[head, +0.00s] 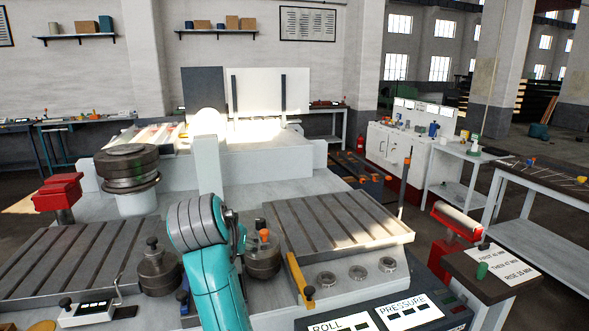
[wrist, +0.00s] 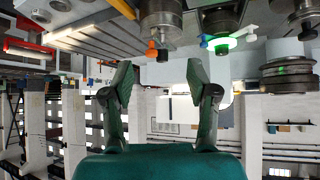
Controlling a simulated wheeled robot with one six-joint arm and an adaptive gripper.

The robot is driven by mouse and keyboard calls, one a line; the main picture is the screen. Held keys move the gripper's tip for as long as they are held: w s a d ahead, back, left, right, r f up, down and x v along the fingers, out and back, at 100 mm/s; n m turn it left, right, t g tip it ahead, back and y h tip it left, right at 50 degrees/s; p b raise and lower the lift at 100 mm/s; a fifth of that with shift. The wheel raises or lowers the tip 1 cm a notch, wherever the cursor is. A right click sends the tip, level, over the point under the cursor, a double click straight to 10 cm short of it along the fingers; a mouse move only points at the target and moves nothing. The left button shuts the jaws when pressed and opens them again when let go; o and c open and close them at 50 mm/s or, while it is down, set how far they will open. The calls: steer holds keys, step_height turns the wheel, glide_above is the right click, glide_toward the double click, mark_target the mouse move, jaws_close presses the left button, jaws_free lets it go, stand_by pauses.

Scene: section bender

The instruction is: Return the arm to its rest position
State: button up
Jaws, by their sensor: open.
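My arm (head: 215,275), teal with a grey ribbed joint, rises from the bottom of the head view in front of the section bender (head: 245,165). My gripper (wrist: 157,85) shows in the wrist view with its two dark fingers spread wide and nothing between them. In the head view the gripper is mostly hidden behind the arm's own joint. The wrist view is upside down, so the machine's rolls (wrist: 288,75) hang along its top. The fingers appear apart from the machine parts. A dark roll stack (head: 130,168) stands left of the arm in the head view.
Close to the arm are a lower roll (head: 160,270) on its left and another roll (head: 262,258) with an orange-topped knob on its right. A slotted table (head: 335,222) and a control panel (head: 385,312) lie further right. A work table (head: 548,187) stands at far right.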

steer(key=s+d+f+n+t, duration=0.1)
steer(key=d+f, duration=0.4)
steer(key=f, duration=0.6)
steer(key=s+d+f+n, duration=0.1)
steer(key=d+f, duration=0.3)
steer(key=f, duration=0.6)
steer(key=s+d+f+t+y, duration=0.1)
steer(key=s+d+f+y, duration=0.1)
steer(key=s+d+f, duration=1.05)
steer(key=s+d+f+t, duration=0.1)
steer(key=s+d+f, duration=0.15)
steer(key=s, duration=0.85)
steer(key=s+d+f+t, duration=0.1)
steer(key=s+d, duration=0.2)
steer(key=s, duration=0.8)
steer(key=s+d+r+t, duration=0.1)
steer(key=s+d+r, duration=0.1)
steer(key=s+r, duration=0.3)
steer(key=s+d+r+m+h, duration=0.1)
steer(key=s+r, duration=0.5)
steer(key=s, duration=0.6)
steer(key=shift+s+d+r+t, duration=0.2)
steer(key=shift+d+t, duration=0.15)
steer(key=shift+t, duration=0.05)
